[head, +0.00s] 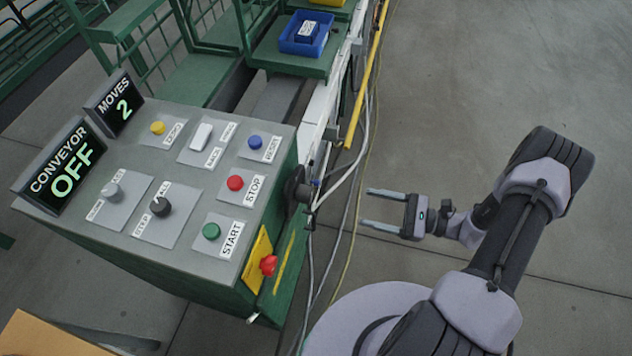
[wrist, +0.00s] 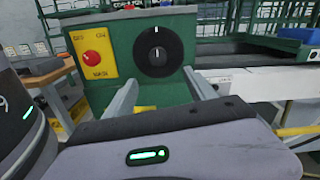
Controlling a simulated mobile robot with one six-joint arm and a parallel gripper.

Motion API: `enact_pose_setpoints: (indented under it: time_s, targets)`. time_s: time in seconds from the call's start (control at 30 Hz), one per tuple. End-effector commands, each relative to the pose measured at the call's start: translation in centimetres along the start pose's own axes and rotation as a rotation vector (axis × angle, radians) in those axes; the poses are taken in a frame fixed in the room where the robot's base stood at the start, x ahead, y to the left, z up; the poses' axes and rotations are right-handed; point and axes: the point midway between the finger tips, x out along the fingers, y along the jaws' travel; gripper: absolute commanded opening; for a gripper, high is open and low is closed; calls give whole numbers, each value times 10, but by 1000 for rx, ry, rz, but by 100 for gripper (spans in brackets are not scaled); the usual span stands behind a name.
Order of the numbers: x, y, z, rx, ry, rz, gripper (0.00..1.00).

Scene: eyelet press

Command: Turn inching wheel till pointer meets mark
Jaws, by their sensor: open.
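The inching wheel (wrist: 174,58) is a black round knob on the green end face of the control cabinet. In the head view it shows edge-on as a dark disc (head: 295,186) on the cabinet's right side. In the wrist view a white stroke lies near its centre and a small light tick shows near its top; I cannot tell surely which is pointer and which is mark. My gripper (head: 366,207) is open and empty, apart from the wheel, to its right in the head view. In the wrist view my gripper's fingers (wrist: 162,90) stand below and either side of the wheel.
A red knob on a yellow plate (head: 258,262) is beside the wheel. The cabinet top (head: 130,230) carries several buttons and switches; signs read CONVEYOR OFF (head: 62,168) and MOVES 2 (head: 117,104). Cables and a yellow rail (head: 367,75) run near the wheel. Floor to the right is clear.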

Motion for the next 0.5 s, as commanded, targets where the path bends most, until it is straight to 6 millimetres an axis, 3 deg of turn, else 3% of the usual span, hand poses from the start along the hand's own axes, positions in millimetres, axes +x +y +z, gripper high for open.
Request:
enact_pose_setpoints:
  time_s: [0.3,0.5]
  targets:
    - [94,3,-2,1,1,13,65]
    - [141,3,-1,0,1,11,65]
